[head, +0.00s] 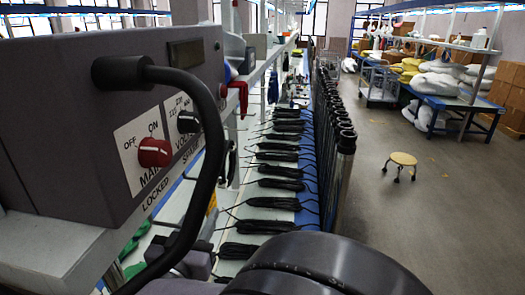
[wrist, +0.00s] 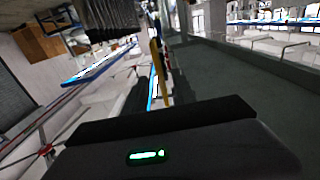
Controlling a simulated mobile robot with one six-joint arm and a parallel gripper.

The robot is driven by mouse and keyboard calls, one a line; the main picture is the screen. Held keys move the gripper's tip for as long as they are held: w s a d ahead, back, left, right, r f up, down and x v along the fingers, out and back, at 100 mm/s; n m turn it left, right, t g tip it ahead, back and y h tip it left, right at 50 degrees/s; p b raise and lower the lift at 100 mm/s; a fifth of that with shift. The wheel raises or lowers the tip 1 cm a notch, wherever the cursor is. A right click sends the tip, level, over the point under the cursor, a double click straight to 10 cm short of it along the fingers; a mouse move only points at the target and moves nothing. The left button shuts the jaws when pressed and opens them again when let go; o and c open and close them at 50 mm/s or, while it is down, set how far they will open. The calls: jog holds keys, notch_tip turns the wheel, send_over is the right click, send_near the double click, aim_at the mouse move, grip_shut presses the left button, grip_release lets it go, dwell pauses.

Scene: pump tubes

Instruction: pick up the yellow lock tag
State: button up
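The yellow lock tag (wrist: 156,62) shows in the wrist view as a thin, upright yellow strip, seen nearly edge-on. My gripper (wrist: 158,86) has its two dark fingers apart, with the strip showing in the gap between them. I cannot tell whether either finger touches it. In the head view a small yellow piece (head: 212,204) shows below the grey control box, probably the same tag. The gripper's fingers are not clear there; my dark arm fills the bottom of that view.
The grey control box (head: 60,125) with a red knob (head: 154,152) and a thick black cable (head: 208,150) stands close at left. Bundled black tubes (head: 275,185) line the white bench. A yellow stool (head: 402,160) stands on open floor at right.

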aim_at(214, 195)
jog(key=w, duration=0.6)
jog(key=shift+w+d, duration=0.1)
jog(key=shift+d, duration=0.2)
jog(key=shift+c, duration=0.6)
grip_shut()
jog(key=shift+r, duration=0.15)
jog(key=shift+d+r+p, duration=0.3)
jog(key=shift+d+r, duration=0.1)
jog(key=shift+r, duration=0.25)
jog(key=s+d, duration=0.1)
jog(key=d, duration=1.6)
jog(key=shift+s+b, duration=0.3)
jog(key=shift+s, duration=0.05)
